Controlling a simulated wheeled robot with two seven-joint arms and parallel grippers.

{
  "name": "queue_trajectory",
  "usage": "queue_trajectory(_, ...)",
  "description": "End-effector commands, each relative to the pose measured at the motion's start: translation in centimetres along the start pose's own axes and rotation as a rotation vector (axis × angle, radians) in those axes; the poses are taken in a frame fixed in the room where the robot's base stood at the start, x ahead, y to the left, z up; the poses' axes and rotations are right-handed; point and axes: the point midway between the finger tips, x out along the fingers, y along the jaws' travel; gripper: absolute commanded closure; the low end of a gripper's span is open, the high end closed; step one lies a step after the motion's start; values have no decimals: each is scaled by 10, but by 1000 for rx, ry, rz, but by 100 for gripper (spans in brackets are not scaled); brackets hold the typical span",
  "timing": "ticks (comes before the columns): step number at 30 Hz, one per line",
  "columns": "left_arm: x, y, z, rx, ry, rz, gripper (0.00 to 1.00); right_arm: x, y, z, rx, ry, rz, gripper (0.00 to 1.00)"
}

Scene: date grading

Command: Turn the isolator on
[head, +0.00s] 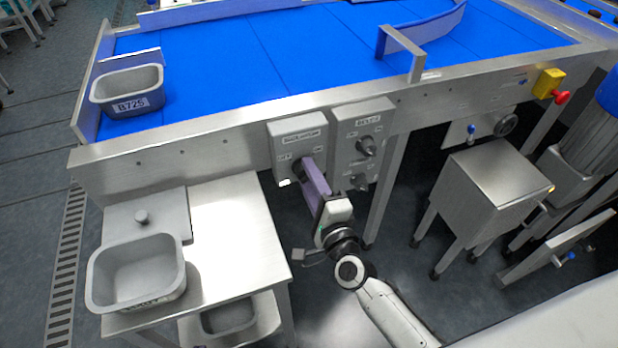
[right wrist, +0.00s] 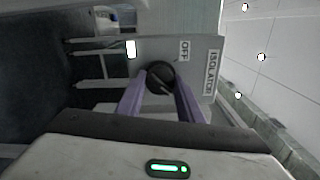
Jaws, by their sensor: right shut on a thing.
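The isolator is a grey box (head: 286,133) on the front of the conveyor frame, with a label plate at its top. Its round black knob (right wrist: 160,76) shows in the right wrist view, with an OFF label (right wrist: 184,50) and an ISOLATOR label (right wrist: 210,72) beside it. My right gripper (head: 306,170) is at the box front, its purple fingers shut on the knob from either side. In the head view the fingers hide much of the knob. I cannot tell exactly which way the knob points. My left gripper is not in view.
A second grey control box (head: 376,122) with dark knobs sits close on the right. A steel side table (head: 235,215) with a grey tub (head: 104,292) stands left. Tub B725 (head: 108,104) sits on the blue belt (head: 220,60).

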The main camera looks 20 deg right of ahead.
Motion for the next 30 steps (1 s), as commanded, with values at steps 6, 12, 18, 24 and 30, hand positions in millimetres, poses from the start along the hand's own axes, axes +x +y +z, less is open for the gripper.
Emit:
queue_trajectory(6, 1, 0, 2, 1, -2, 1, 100, 0, 0, 0, 34, 1, -1, 89)
queue_trajectory(12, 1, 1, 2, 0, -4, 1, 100, 0, 0, 0, 39, 1, -1, 89)
queue_trajectory(18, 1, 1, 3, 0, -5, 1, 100, 0, 0, 0, 39, 2, -1, 65)
queue_trajectory(24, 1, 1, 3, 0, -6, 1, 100, 0, 0, 0, 37, 1, -1, 48)
queue_trajectory(30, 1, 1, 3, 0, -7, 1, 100, -1, 0, 0, 36, 1, 0, 48)
